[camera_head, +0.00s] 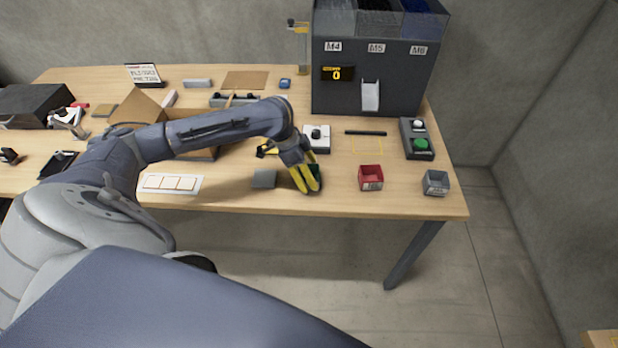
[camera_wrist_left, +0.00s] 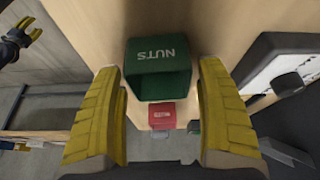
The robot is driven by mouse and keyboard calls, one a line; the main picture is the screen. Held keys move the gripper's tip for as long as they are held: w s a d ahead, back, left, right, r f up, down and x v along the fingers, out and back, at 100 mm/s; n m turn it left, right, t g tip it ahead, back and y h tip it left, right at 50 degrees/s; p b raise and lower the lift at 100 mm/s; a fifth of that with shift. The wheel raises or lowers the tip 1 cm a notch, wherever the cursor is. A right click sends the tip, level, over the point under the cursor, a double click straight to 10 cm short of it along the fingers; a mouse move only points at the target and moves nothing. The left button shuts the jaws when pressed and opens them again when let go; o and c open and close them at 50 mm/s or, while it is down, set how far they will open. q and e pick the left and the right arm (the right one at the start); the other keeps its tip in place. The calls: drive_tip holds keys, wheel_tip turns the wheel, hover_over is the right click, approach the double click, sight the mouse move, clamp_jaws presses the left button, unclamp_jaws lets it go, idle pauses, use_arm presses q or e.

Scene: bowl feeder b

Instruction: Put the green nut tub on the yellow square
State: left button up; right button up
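The green nut tub (camera_wrist_left: 157,55), lettered NUTS, lies between the spread yellow fingers of my left gripper (camera_wrist_left: 160,95) in the left wrist view, with a gap at each side. In the head view my left gripper (camera_head: 307,180) is low at the table's front edge and hides most of the tub (camera_head: 316,173). The yellow square (camera_head: 367,153) is a thin outline on the table, right of and behind the tub, and looks empty. My right gripper (camera_wrist_left: 27,32) shows small at the upper left of the left wrist view, its fingers apart; it is out of the head view.
A red bin (camera_head: 371,178) and a grey bin (camera_head: 436,183) stand right of the tub along the front edge. A white box (camera_head: 316,138), a black bar (camera_head: 366,133) and a button box (camera_head: 416,140) surround the square.

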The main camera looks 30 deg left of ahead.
use_arm(q)
drive_tip(key=c, duration=1.1)
